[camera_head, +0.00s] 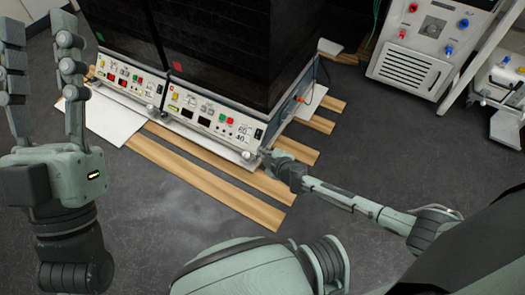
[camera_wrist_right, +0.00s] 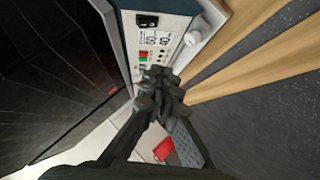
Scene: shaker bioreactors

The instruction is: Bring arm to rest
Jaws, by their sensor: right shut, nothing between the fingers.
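My left gripper (camera_head: 40,38) is raised at the left of the head view, with its fingers pointing up and spread apart, empty. My right arm reaches in from the lower right of the head view. My right gripper (camera_head: 270,158) is at the front right corner of the right shaker bioreactor (camera_head: 215,122), close to its panel. In the wrist view the right gripper (camera_wrist_right: 160,92) is shut with nothing between its fingers. The shaker's panel (camera_wrist_right: 157,48) with a green and a red button lies beyond the fingertips. Whether the fingertips touch it, I cannot tell.
A second shaker (camera_head: 125,84) stands left of the first, both with dark housings on wooden slats (camera_head: 215,178). A white instrument (camera_head: 430,45) with colored connectors stands at the back right. A red thing (camera_wrist_right: 163,149) shows low in the wrist view. Grey floor lies open in front.

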